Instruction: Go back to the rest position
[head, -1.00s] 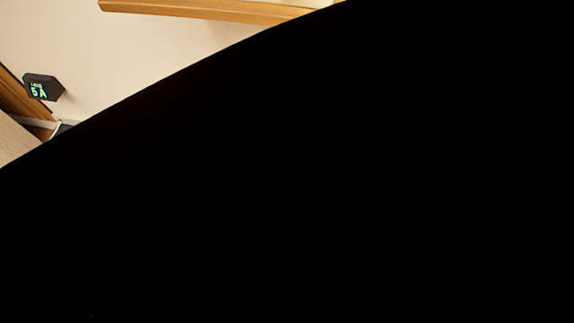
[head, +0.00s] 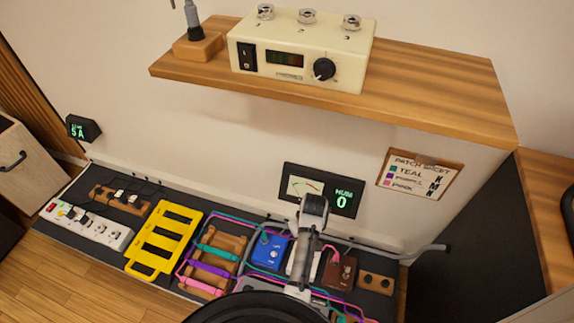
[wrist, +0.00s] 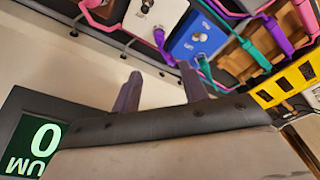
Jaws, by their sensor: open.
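My gripper (wrist: 160,90) shows in the wrist view with its two dark fingers apart and nothing between them. In the head view, my grey and white arm (head: 305,245) rises over the pedals in front of the wall. The arm hides part of the white pedal, which shows in the wrist view (wrist: 155,18). I cannot make out the fingers in the head view.
A blue pedal (head: 269,252), a brown pedal (head: 339,271), a cable rack (head: 212,258), a yellow frame (head: 163,238) and a power strip (head: 85,226) lie low along the wall. Above are the "HUM 0" display (head: 343,200) and a wooden shelf (head: 430,85) with a cream amplifier (head: 298,50).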

